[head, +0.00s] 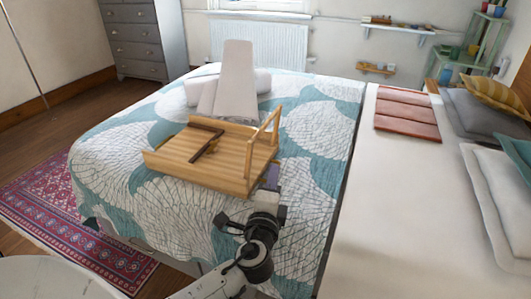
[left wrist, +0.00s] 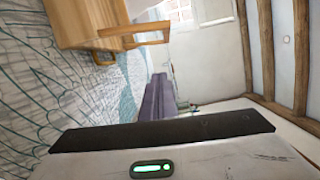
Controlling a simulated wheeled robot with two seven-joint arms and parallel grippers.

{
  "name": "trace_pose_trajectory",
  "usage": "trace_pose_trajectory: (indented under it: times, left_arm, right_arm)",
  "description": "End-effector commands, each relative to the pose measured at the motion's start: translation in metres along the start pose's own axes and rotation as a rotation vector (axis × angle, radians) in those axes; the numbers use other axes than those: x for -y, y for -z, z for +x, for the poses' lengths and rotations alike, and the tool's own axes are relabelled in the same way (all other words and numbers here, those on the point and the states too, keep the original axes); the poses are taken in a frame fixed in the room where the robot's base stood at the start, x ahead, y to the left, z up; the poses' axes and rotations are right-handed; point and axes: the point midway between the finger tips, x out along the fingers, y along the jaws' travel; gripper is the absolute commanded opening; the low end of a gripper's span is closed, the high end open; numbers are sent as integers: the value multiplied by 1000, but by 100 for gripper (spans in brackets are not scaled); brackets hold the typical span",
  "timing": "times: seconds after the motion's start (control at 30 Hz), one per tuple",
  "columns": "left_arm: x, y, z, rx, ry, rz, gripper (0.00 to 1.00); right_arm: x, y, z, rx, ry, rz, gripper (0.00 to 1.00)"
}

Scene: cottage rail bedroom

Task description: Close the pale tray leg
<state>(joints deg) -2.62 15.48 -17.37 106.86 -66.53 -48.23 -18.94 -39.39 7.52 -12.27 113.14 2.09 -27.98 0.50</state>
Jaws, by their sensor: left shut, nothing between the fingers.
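The wooden bed tray (head: 180,173) lies on the patterned bedspread. Its pale leg (head: 276,130), a light wood frame, stands up at the tray's right end. A dark brown leg (head: 207,143) lies folded down across the tray. My left gripper (head: 272,174) is just in front of the tray's near right corner, below the pale leg, with its purple fingers shut and empty. In the left wrist view the purple fingers (left wrist: 158,100) are apart from the tray (left wrist: 85,22) and the pale leg (left wrist: 132,33), which sit at upper left. My right gripper is out of view.
Rolled and folded white towels (head: 234,85) stand behind the tray. The bedspread (head: 310,185) is clear to the tray's right. A second, white bed (head: 400,210) adjoins on the right, with folded terracotta cloth (head: 407,112) and pillows (head: 480,112).

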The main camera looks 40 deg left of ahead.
Motion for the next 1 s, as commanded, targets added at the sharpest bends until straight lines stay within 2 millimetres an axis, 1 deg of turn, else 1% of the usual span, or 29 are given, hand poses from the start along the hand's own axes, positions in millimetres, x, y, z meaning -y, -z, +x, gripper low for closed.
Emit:
trace_pose_trajectory:
  times: [0.03, 0.1, 0.17, 0.27, 0.6, 0.63, 0.7, 0.8, 1.0]
  left_arm:
    - [7, -2, 4, 14, 28, 21, 0]
    - [14, -4, 10, 24, 47, 37, 0]
    - [16, -4, 17, 26, 50, 41, 0]
    - [18, -5, 33, 26, 49, 39, 0]
    - [20, -6, 105, 25, 47, 36, 0]
    - [20, -9, 109, 26, 45, 38, 0]
    - [21, -23, 109, 25, 44, 39, 0]
    - [20, -35, 111, 24, 44, 39, 0]
    - [20, -44, 113, 22, 44, 35, 0]
  right_arm:
    - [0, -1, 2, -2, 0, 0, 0]
    - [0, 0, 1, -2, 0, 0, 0]
    - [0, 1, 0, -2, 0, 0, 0]
    - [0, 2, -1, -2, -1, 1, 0]
    - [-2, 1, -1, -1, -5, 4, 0]
    - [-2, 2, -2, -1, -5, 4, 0]
    - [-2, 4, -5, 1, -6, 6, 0]
    - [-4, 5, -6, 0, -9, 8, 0]
    - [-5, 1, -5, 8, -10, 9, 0]
